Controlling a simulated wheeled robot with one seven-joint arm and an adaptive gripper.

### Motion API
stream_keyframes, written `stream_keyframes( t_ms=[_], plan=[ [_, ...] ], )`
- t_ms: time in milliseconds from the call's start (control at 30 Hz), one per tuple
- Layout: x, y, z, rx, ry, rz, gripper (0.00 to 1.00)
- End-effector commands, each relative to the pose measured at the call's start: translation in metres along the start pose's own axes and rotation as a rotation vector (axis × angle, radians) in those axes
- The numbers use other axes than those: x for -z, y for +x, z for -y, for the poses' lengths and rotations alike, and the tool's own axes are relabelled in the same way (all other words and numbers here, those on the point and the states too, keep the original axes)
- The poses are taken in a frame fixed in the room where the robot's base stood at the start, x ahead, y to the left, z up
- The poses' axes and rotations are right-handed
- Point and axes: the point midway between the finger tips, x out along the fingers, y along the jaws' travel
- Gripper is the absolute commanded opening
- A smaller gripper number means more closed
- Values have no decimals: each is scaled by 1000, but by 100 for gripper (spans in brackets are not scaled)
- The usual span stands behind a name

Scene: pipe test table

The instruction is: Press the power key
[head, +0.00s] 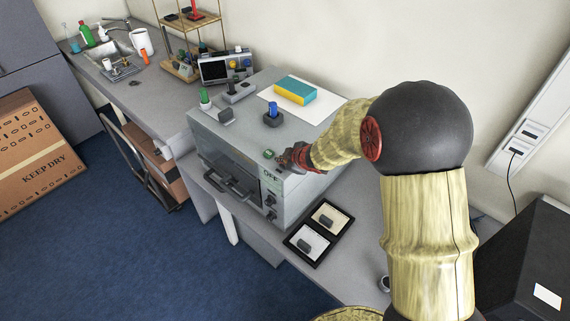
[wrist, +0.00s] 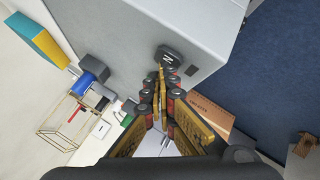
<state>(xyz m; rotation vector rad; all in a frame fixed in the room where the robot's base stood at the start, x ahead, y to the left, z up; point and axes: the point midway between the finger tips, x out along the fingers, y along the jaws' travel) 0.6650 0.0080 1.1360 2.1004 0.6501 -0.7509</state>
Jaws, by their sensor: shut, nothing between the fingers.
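The grey bench machine (head: 235,150) has dark lettering reading OFF (head: 271,175) on its front near the right corner. A small green key (head: 268,154) sits on the top near that front edge. My gripper (head: 284,159) is shut and empty, just right of the green key. In the wrist view, a dark block (wrist: 168,56) with a light mark stands at the machine's edge, just beyond my closed fingertips (wrist: 165,74). I cannot tell whether this block is the green key, or whether the fingertips touch it.
A yellow and teal box (head: 295,90) lies on white paper behind. A black tray (head: 318,233) with two compartments lies on the table in front, right of the machine.

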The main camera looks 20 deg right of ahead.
Motion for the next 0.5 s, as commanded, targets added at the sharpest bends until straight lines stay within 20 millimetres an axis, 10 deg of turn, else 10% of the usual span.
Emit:
stream_keyframes(
  t_ms=[500],
  plan=[
    [7,-11,-7,1,0,2,0]
  ],
)
